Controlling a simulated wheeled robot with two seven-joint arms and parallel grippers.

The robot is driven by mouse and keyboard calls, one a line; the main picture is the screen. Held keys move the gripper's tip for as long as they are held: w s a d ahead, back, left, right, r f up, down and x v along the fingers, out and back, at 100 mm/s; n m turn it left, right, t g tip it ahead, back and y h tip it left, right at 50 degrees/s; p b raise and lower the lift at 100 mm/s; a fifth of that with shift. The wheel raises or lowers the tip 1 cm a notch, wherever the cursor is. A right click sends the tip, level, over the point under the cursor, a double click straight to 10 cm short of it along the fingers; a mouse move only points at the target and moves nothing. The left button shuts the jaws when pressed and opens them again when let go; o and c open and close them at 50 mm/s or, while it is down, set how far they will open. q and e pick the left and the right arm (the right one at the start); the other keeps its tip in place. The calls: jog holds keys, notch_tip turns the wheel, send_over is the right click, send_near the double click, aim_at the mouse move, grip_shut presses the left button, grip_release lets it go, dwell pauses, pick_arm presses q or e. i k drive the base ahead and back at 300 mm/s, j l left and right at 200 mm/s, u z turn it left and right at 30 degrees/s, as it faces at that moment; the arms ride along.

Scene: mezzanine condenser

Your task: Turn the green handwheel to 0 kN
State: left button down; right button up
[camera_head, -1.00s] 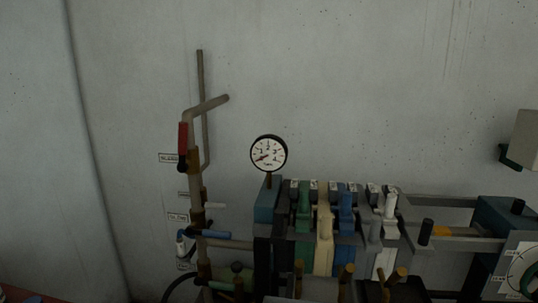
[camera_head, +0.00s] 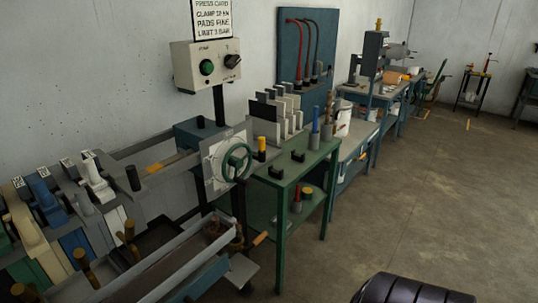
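The green handwheel (camera_head: 236,162) is mounted on the front of a pale dial plate (camera_head: 211,165), at the right end of the press frame. It stands left of the green table. The plate carries markings, but they are too small to read, so I cannot tell the kN setting. Neither of my grippers shows clearly in this view, and nothing is touching the handwheel.
A control box (camera_head: 206,65) with a green button stands above the wheel. A green table (camera_head: 297,160) with blocks and bottles is close on its right. Plates and levers (camera_head: 70,205) fill the left. The floor (camera_head: 440,185) at right is open.

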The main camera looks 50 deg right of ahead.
aim_at(233, 160)
jog(key=z, duration=1.45)
